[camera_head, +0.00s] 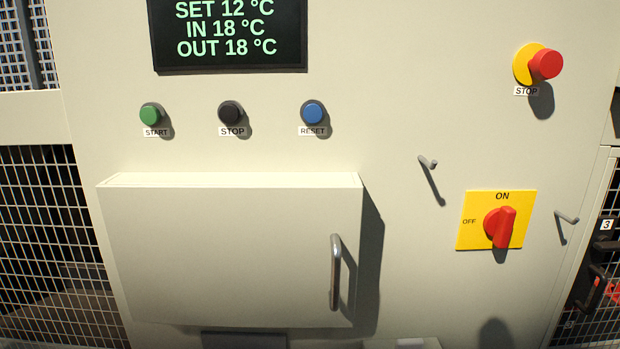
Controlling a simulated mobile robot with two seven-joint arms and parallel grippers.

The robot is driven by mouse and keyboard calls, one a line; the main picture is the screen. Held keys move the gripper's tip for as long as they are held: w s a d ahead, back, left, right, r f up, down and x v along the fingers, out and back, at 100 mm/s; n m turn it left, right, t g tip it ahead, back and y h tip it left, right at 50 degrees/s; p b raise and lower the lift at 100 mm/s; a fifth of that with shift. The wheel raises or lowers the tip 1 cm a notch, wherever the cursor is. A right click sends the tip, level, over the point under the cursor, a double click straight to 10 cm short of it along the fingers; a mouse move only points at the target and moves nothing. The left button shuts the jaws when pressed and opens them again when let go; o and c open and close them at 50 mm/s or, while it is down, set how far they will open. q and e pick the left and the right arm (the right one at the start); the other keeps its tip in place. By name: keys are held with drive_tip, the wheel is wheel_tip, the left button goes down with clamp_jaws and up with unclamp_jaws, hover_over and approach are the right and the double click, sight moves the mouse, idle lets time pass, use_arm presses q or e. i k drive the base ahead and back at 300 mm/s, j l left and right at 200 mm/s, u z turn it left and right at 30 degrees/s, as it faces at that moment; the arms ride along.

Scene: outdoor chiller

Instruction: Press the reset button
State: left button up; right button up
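The reset button (313,113) is a round blue button on the beige panel, with a white RESET label just below it. It stands at the right end of a row of three buttons, below the display and above the closed box. Nothing covers it. Neither of my grippers shows in the head view.
A green START button (150,114) and a black STOP button (230,111) sit left of it. A dark display (229,60) is above. A box door (230,250) with a metal handle (335,272) juts out below. A red emergency stop (546,64), a red rotary switch (500,227) and hooks (428,162) are right.

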sight(313, 114)
drive_tip(key=i+j+z, duration=0.15)
drive_tip(key=j+z, duration=0.25)
drive_tip(key=i+j+z, duration=0.15)
drive_tip(key=j+z, duration=0.6)
drive_tip(key=i+l, duration=0.05)
drive_tip(key=l, duration=0.05)
